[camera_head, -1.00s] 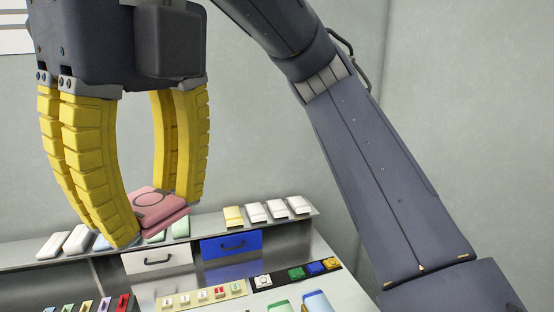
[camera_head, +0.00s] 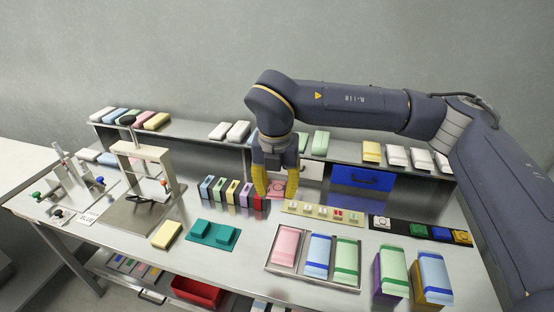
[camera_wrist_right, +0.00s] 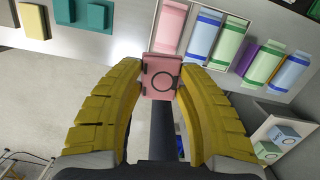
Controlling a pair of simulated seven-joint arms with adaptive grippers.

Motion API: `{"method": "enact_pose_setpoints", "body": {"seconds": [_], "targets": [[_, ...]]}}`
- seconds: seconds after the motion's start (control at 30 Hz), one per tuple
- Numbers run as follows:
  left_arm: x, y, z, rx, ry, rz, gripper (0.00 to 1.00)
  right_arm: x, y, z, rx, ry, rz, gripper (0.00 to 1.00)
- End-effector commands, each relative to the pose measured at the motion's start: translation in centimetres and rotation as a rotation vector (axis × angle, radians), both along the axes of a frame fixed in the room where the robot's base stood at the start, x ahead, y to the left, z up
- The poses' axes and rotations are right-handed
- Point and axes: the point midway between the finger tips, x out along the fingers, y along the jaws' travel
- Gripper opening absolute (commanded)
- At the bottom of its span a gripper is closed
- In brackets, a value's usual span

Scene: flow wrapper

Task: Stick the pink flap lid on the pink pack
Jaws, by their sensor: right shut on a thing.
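My right gripper (camera_head: 275,192) is shut on the pink flap lid (camera_head: 276,186), a small flat pink piece with a dark ring on its face. The lid also shows between the yellow fingers in the right wrist view (camera_wrist_right: 160,80). The gripper holds it above the bench, behind the tray. The pink pack (camera_head: 286,244) lies in the left place of the metal tray (camera_head: 310,276), with no coloured band, unlike the packs beside it. In the right wrist view the pink pack (camera_wrist_right: 170,27) is beyond the lid, apart from it. My left gripper is not in view.
A blue-banded pack (camera_head: 318,255) and a green-banded pack (camera_head: 347,262) share the tray. Two taller packs stand to its right. A row of small coloured packs (camera_head: 232,192) is left of the gripper, and a button strip (camera_head: 322,213) is right of it.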

Motion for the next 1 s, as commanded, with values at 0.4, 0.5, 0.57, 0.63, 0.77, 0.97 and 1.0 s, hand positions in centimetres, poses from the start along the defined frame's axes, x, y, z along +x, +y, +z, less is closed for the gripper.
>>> {"method": "enact_pose_setpoints", "body": {"seconds": [0.4,0.5,0.57,0.63,0.77,0.97,1.0], "targets": [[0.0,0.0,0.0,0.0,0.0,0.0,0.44,2.1,-2.4,-13.6,0.0,0.004,-0.103,0.28],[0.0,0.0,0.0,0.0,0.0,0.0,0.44,2.1,-2.8,-15.3,0.0,0.002,-0.113,0.28],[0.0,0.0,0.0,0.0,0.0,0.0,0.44,2.1,-3.0,-16.1,0.001,0.002,-0.117,0.28],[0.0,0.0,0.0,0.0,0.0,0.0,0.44,2.1,-3.1,-16.7,0.001,0.002,-0.121,0.28],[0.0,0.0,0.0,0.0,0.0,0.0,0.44,2.2,-3.2,-17.3,0.001,0.0,-0.123,0.28],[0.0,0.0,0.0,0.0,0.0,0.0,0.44,2.1,-3.3,-17.9,0.001,0.001,-0.123,0.28],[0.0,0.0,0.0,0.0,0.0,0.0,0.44,2.1,-3.3,-18.1,0.001,0.001,-0.123,0.28]]}}
